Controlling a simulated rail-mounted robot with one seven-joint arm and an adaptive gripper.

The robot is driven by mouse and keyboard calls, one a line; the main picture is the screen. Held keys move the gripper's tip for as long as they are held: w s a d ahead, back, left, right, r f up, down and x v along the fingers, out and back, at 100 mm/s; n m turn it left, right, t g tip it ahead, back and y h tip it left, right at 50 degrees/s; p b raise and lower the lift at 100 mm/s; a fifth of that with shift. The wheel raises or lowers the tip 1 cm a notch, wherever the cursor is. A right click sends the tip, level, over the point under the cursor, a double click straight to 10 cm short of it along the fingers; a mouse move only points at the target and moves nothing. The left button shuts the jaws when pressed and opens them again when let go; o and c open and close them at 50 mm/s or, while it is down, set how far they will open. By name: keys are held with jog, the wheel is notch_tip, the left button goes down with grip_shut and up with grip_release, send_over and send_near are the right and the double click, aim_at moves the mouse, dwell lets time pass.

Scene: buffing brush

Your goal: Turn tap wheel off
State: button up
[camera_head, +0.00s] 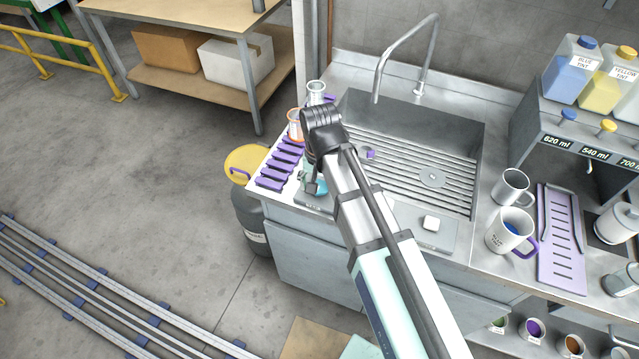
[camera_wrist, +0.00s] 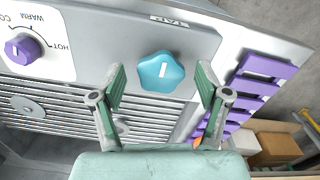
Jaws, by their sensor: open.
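The tap wheel is a teal, star-shaped knob (camera_wrist: 162,72) with a white mark line, on a grey panel at the sink's front edge. In the head view a small part of the teal knob (camera_head: 321,187) shows beside my arm. My gripper (camera_wrist: 160,88) is open and empty, its two green-grey fingers apart. In the wrist view the knob lies between and just beyond the fingertips, with a gap on each side; I see no contact. In the head view my gripper (camera_head: 313,182) points down over the left front corner of the counter, largely hidden by my arm.
A purple temperature dial (camera_wrist: 22,48) marked WARM and HOT sits left of the knob in the wrist view. A purple slotted rack (camera_wrist: 262,68) lies close on the right. The ribbed sink (camera_head: 460,150) and tall faucet (camera_head: 378,70) are beyond.

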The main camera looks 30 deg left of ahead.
notch_tip(320, 180, up, 12)
dwell(0.6)
